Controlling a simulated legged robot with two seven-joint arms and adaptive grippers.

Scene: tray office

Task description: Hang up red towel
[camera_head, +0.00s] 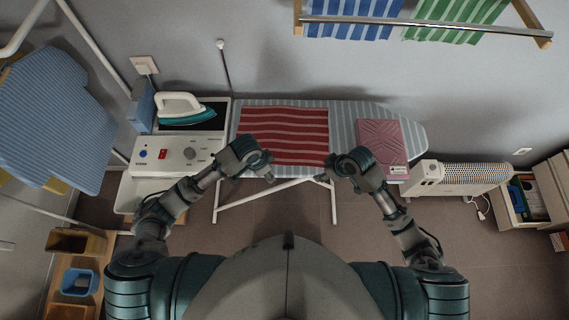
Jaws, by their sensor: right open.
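The red towel (285,135) with pale stripes lies flat on the grey striped ironing board (345,120). My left gripper (270,174) is at the towel's lower left, near the board's front edge; whether its fingers are apart is too small to tell. My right gripper (325,180) is open near the towel's lower right corner. I see no cloth held in it. A rack bar (425,24) is fixed high on the wall at the top right.
A folded pink cloth (382,146) lies on the board right of the towel. A teal and white iron (185,110) rests on its station (172,152) at left. A radiator (470,176) stands at right. A blue striped board (50,120) is at far left.

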